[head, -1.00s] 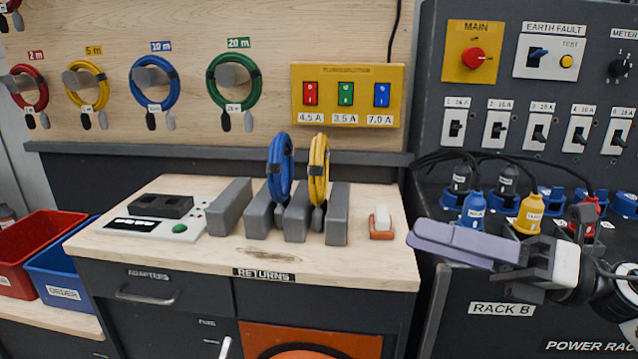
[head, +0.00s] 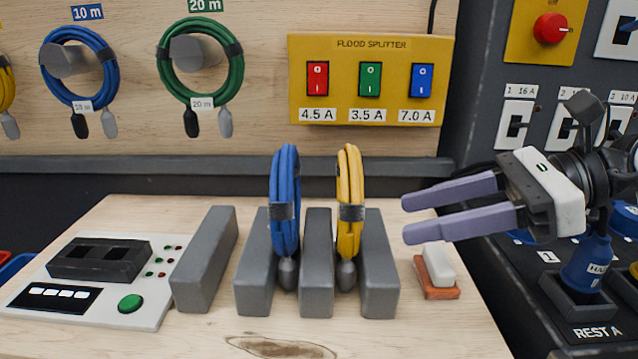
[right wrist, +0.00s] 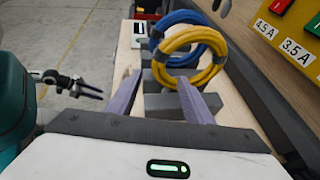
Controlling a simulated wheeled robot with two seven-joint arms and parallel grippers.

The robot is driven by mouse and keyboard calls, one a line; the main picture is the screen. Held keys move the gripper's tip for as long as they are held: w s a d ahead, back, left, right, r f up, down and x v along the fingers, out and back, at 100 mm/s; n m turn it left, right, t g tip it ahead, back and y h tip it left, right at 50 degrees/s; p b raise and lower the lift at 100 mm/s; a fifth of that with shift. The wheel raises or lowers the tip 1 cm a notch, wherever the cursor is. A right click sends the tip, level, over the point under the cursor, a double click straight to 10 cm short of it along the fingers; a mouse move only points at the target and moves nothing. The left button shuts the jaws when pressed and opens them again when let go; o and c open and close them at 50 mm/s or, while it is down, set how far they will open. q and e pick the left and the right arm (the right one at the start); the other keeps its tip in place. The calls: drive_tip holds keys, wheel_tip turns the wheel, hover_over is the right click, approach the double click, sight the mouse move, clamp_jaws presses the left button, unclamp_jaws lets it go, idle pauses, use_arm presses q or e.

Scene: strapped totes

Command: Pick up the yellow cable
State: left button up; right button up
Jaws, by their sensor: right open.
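The yellow cable (head: 350,205) is a coil standing upright in a slot between grey blocks on the wooden bench, its grey plug end down. It also shows in the right wrist view (right wrist: 190,42), beyond my fingers. My right gripper (head: 407,218) is open and empty, to the right of the yellow cable and apart from it, its two purple fingers pointing left at it. In the right wrist view the right gripper (right wrist: 160,92) has its fingers apart on either side of the line to the coil. My left gripper (right wrist: 85,90) shows small at the left; its jaw state is unclear.
A blue cable coil (head: 285,200) stands in the neighbouring slot, close to the left. Grey blocks (head: 380,275) flank the coils. A white-and-orange item (head: 438,272) lies under the right gripper. A yellow splitter box (head: 370,80) is on the back wall. A grey device (head: 95,280) sits left.

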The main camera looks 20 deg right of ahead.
sight(349, 226)
drive_tip(key=x, duration=0.4)
drive_tip(key=shift+r+p, duration=0.2)
drive_tip(key=shift+p, duration=0.1)
drive_tip(key=shift+w+a+f, duration=0.3)
drive_tip(key=shift+w+a, duration=0.05)
drive_tip(key=shift+a, duration=0.05)
drive_tip(key=p+x, duration=0.1)
drive_tip(key=x, duration=0.3)
drive_tip(key=shift+a+r, duration=0.1)
drive_tip(key=shift+r, duration=0.1)
drive_tip(key=shift+w+a+f+p, duration=0.35)
drive_tip(key=shift+w+a+p, duration=0.05)
use_arm(q)
drive_tip(key=shift+s+d+r, duration=0.1)
drive_tip(key=shift+r, duration=0.7)
drive_tip(key=shift+f, duration=0.1)
drive_tip(key=shift+s, duration=0.25)
use_arm(e)
clamp_jaws()
drive_tip(key=shift+r, duration=0.15)
